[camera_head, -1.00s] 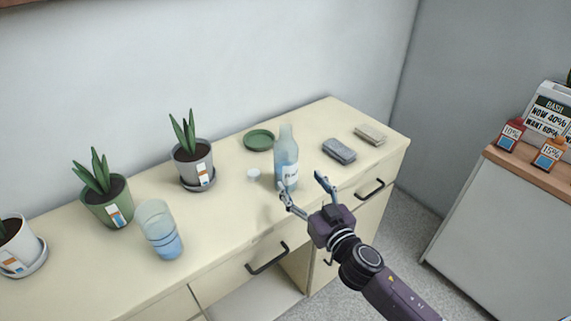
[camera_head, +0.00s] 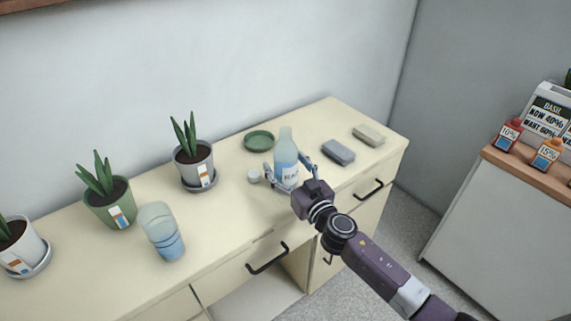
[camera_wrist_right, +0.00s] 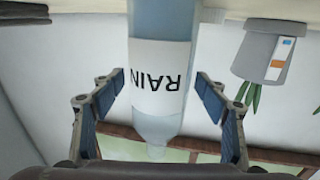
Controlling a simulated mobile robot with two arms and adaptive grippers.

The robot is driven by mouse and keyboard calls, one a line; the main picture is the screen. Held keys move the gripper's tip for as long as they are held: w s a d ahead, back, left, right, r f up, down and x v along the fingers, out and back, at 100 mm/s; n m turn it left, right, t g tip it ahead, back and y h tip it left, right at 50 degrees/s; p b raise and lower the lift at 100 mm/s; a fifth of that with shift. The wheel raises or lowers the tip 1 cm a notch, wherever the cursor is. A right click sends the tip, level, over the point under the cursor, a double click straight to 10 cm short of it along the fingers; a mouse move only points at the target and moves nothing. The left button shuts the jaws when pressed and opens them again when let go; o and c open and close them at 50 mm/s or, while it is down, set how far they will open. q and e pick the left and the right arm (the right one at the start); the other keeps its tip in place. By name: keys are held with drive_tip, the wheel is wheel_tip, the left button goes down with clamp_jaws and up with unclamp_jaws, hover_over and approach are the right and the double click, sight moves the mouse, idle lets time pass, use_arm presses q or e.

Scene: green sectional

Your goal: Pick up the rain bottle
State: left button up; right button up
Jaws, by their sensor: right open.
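The rain bottle (camera_head: 287,150) is a clear, pale blue bottle with a white label, upright on the cream counter. In the right wrist view the bottle (camera_wrist_right: 160,75) appears upside down, with "RAIN" on its label. My right gripper (camera_head: 288,175) is open, with one finger on each side of the bottle. In the wrist view gaps show between the bottle and both fingers of the gripper (camera_wrist_right: 163,100). My left gripper is not in view.
On the counter (camera_head: 225,225), a small white cap (camera_head: 253,176) sits left of the bottle, a green saucer (camera_head: 258,140) behind it. A grey block (camera_head: 338,152) and a beige block (camera_head: 368,135) lie right. A blue-tinted glass (camera_head: 161,232) and potted plants (camera_head: 194,160) stand left.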

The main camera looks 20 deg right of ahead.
sight(290, 150)
drive_tip(key=shift+c, duration=0.2)
drive_tip(key=c, duration=1.4)
drive_tip(key=shift+r, duration=0.2)
wheel_tip(290, 150, up, 6)
drive_tip(key=p, duration=0.2)
drive_tip(key=shift+r+p, duration=0.25)
drive_tip(key=shift+p, duration=0.15)
wheel_tip(290, 150, up, 13)
drive_tip(key=shift+r+p, duration=0.15)
drive_tip(key=shift+p, duration=0.5)
